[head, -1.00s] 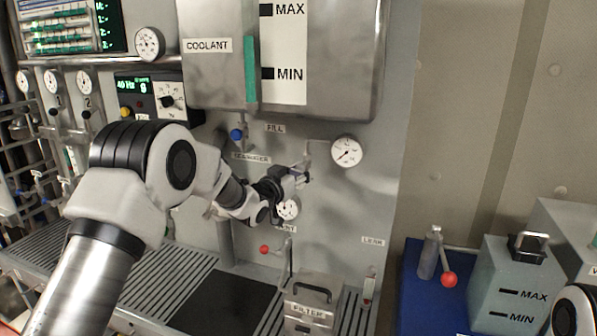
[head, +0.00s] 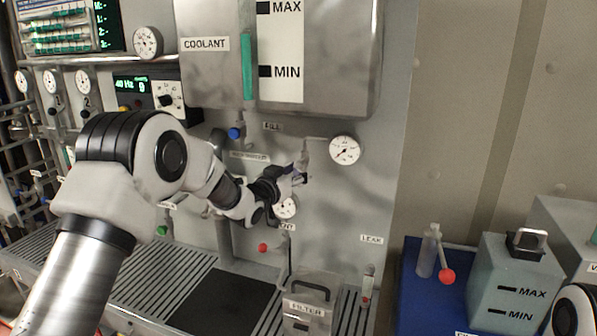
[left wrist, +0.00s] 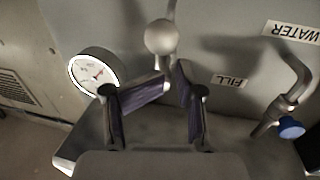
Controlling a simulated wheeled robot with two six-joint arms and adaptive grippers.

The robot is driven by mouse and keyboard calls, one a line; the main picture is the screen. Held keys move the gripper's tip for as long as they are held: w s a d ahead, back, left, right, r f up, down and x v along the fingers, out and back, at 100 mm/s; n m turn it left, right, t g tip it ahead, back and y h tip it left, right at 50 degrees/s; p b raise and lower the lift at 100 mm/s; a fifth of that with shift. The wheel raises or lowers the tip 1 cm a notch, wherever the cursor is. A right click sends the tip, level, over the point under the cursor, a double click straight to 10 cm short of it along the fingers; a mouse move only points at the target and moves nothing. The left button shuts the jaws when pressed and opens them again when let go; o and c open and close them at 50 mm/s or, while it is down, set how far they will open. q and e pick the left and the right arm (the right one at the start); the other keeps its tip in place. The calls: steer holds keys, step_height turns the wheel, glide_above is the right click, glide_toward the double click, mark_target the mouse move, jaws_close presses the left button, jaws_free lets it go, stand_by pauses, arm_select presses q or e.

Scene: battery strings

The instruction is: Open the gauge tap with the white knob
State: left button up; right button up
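The gauge tap sits on a thin pipe left of a round white dial gauge (head: 344,150) on the grey panel; my gripper partly hides it in the head view. In the left wrist view its pale round knob (left wrist: 160,37) shows just beyond my fingertips, with the dial gauge (left wrist: 97,72) to its left. My left gripper (head: 299,180) is at the tap, below the pipe. In the left wrist view its two dark fingers (left wrist: 173,82) are apart with nothing between them. Contact with the knob cannot be told. My right gripper is out of view.
The coolant tank (head: 215,75) is above. A blue-knobbed fill tap (left wrist: 290,128) is on the right in the wrist view. Below are a red-knobbed lever (head: 263,247), a filter box (head: 310,312) and a slatted shelf (head: 130,290). A blue mat (head: 415,300) carries a tank.

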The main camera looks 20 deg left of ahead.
arm_select(q)
steer(key=b+v, duration=0.2)
steer(key=v, duration=0.5)
steer(key=shift+s, duration=0.3)
steer(key=v, duration=1.2)
